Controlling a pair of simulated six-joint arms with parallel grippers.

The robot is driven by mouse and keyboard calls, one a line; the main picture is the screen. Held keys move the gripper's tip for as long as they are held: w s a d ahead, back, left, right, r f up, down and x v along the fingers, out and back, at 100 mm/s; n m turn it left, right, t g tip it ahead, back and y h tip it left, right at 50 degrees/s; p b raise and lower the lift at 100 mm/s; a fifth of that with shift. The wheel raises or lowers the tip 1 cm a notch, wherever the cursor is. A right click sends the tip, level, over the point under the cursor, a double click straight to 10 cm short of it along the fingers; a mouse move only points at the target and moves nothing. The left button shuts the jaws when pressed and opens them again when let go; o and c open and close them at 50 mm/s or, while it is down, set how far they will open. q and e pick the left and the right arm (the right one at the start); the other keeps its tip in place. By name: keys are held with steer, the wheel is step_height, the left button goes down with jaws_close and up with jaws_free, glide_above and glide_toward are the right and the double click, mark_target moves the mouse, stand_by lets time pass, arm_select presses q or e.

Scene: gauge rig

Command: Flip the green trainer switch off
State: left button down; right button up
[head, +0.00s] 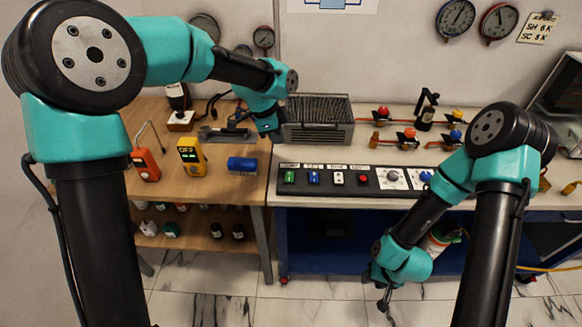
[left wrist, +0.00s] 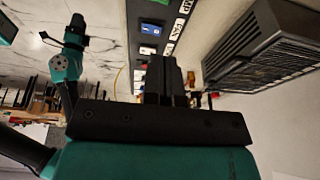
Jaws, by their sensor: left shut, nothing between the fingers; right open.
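The green switch (head: 289,177) sits at the left end of a dark switch panel (head: 325,190) on the bench's front; its rocker position is too small to tell. A blue switch (head: 313,177) is to its right; it also shows in the left wrist view (left wrist: 151,28). My left gripper (head: 277,138) is above and behind the green switch, apart from it, beside the grey basket; its tips are hard to make out in the head view. Its shut, empty fingers show in the left wrist view (left wrist: 167,65). My right gripper (head: 385,298) hangs open and empty in front of the bench.
A white switch (head: 338,178), a red button (head: 363,180) and knobs (head: 393,175) continue along the panel. A yellow meter (head: 191,155) and blue block (head: 242,164) lie on the wooden table.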

mark_target(290, 173)
arm_select(q)
steer(key=shift+f, duration=0.1)
steer(key=x, duration=0.8)
steer(key=a+x, duration=0.1)
steer(key=x, duration=0.3)
steer(key=shift+w+d+f, duration=0.1)
steer(key=shift+w+f, duration=0.05)
steer(key=shift+f, duration=0.2)
steer(key=shift+w+f, duration=0.1)
steer(key=shift+f, duration=0.5)
